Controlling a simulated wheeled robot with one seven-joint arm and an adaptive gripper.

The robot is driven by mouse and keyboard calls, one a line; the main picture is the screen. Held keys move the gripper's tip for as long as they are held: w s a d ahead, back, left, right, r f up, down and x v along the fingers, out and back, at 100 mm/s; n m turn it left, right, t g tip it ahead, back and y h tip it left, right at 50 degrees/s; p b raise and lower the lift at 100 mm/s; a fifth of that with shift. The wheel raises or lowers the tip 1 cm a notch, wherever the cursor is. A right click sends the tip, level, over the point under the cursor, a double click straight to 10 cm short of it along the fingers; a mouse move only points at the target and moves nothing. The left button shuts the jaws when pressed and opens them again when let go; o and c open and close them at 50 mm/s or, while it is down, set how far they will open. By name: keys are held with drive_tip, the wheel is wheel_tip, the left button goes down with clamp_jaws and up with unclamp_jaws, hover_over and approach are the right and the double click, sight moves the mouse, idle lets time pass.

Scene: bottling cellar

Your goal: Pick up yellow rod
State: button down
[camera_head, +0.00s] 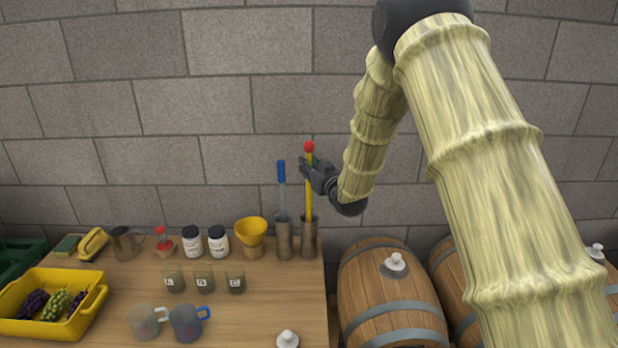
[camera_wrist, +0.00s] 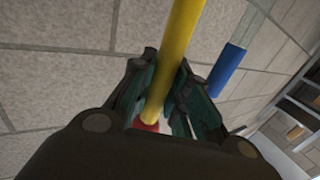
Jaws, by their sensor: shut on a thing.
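The yellow rod (camera_head: 309,187) has a red ball on its top end and stands upright, its lower end inside the right one of two metal cylinders (camera_head: 309,240) at the table's back right. My gripper (camera_head: 308,171) is shut on the rod just below the red ball, coming from the right. In the wrist view the yellow rod (camera_wrist: 178,55) runs between the two fingers (camera_wrist: 160,95), and the red ball shows partly behind them. The rod's lower end is hidden in the cylinder.
A blue-topped rod (camera_head: 282,185) stands in the left cylinder (camera_head: 284,238), close beside. A yellow funnel (camera_head: 251,231), jars (camera_head: 192,242) and cups (camera_head: 186,322) stand on the table (camera_head: 255,310). Barrels (camera_head: 385,290) are right of it; a brick wall (camera_head: 240,110) is behind.

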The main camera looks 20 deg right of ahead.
sight(309, 141)
wheel_tip(309, 141, up, 15)
drive_tip(key=b, duration=0.3)
drive_tip(key=shift+r, duration=0.15)
drive_tip(key=shift+b, duration=0.3)
idle(0.5)
